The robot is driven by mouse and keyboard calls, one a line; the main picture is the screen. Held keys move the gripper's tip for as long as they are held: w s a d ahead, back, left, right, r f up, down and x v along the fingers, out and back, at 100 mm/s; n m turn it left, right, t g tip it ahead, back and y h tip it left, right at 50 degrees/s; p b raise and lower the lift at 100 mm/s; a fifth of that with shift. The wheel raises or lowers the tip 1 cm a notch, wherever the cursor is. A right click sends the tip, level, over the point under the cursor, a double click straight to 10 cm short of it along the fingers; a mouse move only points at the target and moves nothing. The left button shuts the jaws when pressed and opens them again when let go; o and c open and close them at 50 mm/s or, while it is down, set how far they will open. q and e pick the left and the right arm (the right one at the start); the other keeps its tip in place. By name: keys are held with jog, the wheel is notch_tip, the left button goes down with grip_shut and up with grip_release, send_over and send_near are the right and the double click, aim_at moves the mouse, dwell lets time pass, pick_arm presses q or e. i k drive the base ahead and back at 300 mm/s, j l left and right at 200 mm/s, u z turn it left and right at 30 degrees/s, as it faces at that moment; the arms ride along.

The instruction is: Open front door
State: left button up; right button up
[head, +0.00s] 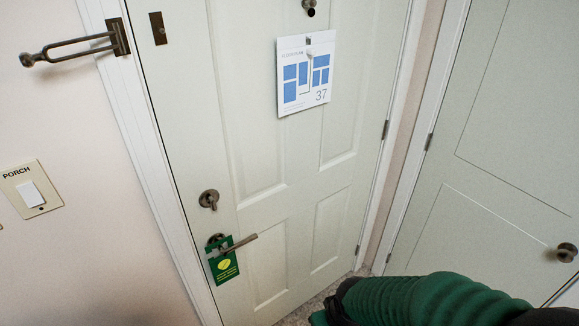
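The front door (260,210) is pale with raised panels and stands shut in its frame in the head view. Its lever handle (238,244) is at the lower left, level or slightly tilted, with a green door hanger (224,266) hung over it. A round deadbolt (209,198) sits above the handle. Hinges show on the door's right edge. The swing-bar guard (75,47) is on the frame at the upper left, swung out over the wall, clear of the door.
A paper floor plan marked 37 (306,72) hangs on the door below a peephole (309,8). A PORCH light switch (32,190) is on the left wall. A second door (490,130) with a round knob (566,252) stands at right. A green ribbed shape (430,298) is at the bottom right.

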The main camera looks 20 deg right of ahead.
aim_at(302, 181)
jog(key=i+l+u, duration=0.1)
jog(key=u, duration=0.4)
jog(key=l+u, duration=0.6)
jog(key=u, duration=0.35)
jog(key=l+u, duration=0.3)
jog(key=u, duration=0.2)
